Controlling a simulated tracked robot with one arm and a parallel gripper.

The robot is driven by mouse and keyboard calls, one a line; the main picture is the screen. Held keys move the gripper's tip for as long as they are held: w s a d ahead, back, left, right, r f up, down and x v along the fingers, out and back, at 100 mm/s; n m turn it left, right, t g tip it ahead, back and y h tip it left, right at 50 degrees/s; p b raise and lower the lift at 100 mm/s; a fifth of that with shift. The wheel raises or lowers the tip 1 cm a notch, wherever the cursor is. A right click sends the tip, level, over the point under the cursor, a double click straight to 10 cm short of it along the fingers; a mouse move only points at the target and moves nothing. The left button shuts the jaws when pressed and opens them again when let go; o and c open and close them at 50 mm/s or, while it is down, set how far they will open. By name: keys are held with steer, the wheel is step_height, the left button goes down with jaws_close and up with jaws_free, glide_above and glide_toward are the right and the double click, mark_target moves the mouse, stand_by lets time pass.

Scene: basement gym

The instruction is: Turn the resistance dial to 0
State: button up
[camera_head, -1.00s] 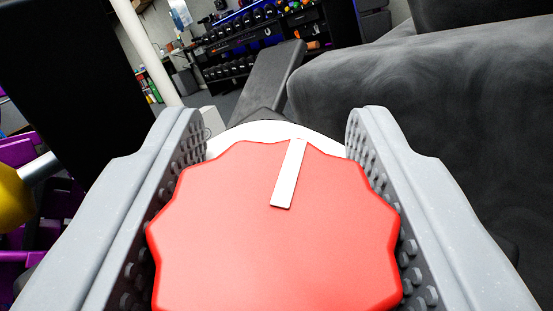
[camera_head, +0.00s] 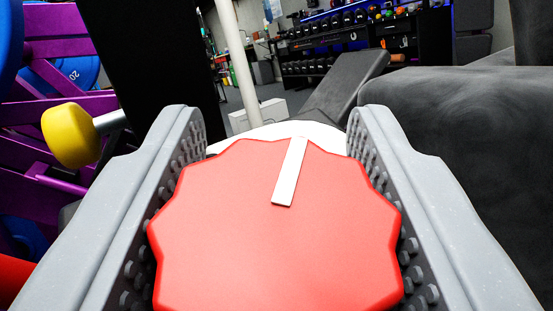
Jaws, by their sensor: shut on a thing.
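The resistance dial (camera_head: 270,235) is a large red knob with a scalloped edge, filling the lower middle of the view. A white pointer strip (camera_head: 290,172) on its face runs toward the far edge and leans slightly right. My gripper (camera_head: 276,150) has its two grey, studded fingers on either side of the dial, closed against its left and right edges. A white plate (camera_head: 320,130) shows behind the dial's far edge. No numbers or marks can be read on it; most of it is hidden by the dial and fingers.
A yellow knob (camera_head: 70,135) on a metal pin and a purple frame (camera_head: 75,25) stand at the left. A black panel (camera_head: 150,55) and white post (camera_head: 240,65) rise behind. A dark padded surface (camera_head: 470,130) fills the right. A bench (camera_head: 343,85) and dumbbell rack (camera_head: 330,45) are farther back.

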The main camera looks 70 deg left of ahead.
steer(key=shift+d+r, duration=0.15)
steer(key=shift+d, duration=0.05)
stand_by(0.5)
steer(key=o, duration=1)
steer(key=shift+w, duration=0.1)
steer(key=shift+a, duration=0.1)
steer(key=p+v, duration=0.2)
steer(key=v, duration=1.2)
steer(key=shift+w+p, duration=0.15)
steer(key=shift+p, duration=0.2)
